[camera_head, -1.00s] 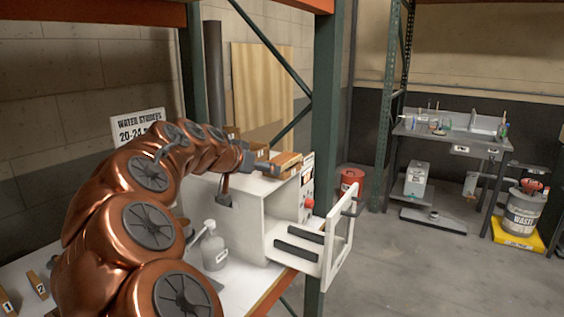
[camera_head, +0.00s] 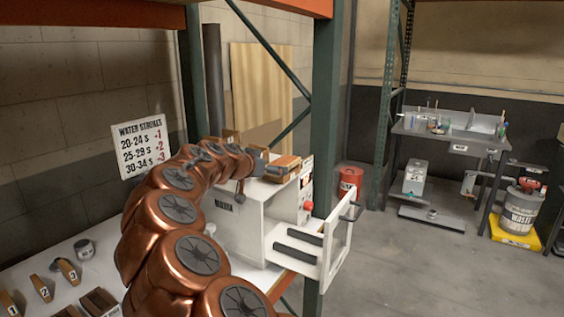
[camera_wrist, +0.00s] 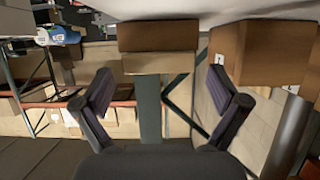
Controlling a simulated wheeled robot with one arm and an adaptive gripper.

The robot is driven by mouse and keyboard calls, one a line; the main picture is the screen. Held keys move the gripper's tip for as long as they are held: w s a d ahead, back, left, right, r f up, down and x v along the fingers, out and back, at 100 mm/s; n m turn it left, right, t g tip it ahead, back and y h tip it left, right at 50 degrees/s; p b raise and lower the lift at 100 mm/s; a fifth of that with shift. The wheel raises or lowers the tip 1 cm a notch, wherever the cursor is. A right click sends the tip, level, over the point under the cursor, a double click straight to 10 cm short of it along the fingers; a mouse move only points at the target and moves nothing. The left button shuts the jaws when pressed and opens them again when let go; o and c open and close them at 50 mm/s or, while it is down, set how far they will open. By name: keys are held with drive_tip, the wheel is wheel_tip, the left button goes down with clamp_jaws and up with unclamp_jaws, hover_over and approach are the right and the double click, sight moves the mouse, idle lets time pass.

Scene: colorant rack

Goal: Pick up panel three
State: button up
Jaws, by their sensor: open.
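Panel three (camera_head: 68,271) is a small wooden piece with a white tag marked 3. It lies on the white bench at the lower left of the head view. Similar pieces marked 2 (camera_head: 40,288) and 1 (camera_head: 10,304) lie to its left. My gripper (camera_wrist: 160,82) shows in the wrist view with its two dark fingers spread and nothing between them. In the head view the arm's end is above the white machine, far to the right of panel three. My fingers are mostly hidden there. The wrist view does not show panel three recognisably.
The white machine (camera_head: 240,232) has an open door frame (camera_head: 338,250) at right. Brown blocks (camera_head: 284,166) sit on its top, with brown blocks also ahead in the wrist view (camera_wrist: 158,36). A grey cup (camera_head: 84,249) stands behind the panels. A green post (camera_head: 325,130) rises beside the machine.

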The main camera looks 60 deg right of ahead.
drive_tip(key=shift+x, duration=0.9)
drive_tip(key=shift+r, duration=0.1)
drive_tip(key=shift+c, duration=0.4)
drive_tip(key=c, duration=1.2)
